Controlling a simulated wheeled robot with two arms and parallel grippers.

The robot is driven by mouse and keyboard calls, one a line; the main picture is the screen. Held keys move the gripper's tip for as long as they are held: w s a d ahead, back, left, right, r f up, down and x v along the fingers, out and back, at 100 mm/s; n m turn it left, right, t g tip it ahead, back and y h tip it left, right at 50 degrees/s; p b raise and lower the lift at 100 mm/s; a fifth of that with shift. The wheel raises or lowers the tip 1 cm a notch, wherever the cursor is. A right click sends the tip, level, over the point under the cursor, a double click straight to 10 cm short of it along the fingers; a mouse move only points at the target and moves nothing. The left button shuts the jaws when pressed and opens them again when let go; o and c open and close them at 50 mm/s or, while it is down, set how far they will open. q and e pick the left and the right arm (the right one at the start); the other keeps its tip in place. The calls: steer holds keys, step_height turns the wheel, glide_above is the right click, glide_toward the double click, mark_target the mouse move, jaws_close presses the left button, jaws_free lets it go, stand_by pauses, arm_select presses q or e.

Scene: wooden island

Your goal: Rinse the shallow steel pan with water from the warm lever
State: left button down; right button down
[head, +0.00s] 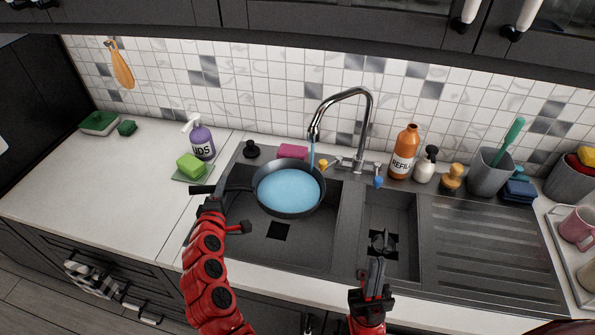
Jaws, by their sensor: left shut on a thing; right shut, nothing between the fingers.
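The shallow pan (260,205), dark with a long black handle (204,189), is held level over the large left sink basin. Its inside is covered with blue water (288,188). My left gripper (211,205) is shut on the handle, left of the pan. The chrome faucet (361,110) arches over the pan, and a blue stream (312,152) runs from its spout into it. The warm lever (323,164), orange-tipped, is left of the faucet base; the blue-tipped lever (378,181) is on the right. My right gripper (378,246) is shut and empty over the small basin.
A pink sponge (292,151) and black stopper (251,149) lie behind the pan. A green sponge (190,165) and purple soap bottle (202,140) stand left. An orange refill bottle (403,155) stands right of the faucet. The ribbed drainboard (485,245) is clear.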

arm_select(q)
steer(key=shift+r, duration=0.15)
steer(key=s+a+r, duration=0.1)
steer(key=s+a+r+p, duration=0.1)
steer(key=r, duration=0.1)
steer(key=s+a+r, duration=0.1)
steer(key=r, duration=0.1)
steer(key=shift+s+a, duration=0.3)
steer(key=shift+a, duration=0.05)
stand_by(0.4)
steer(key=shift+f, duration=0.1)
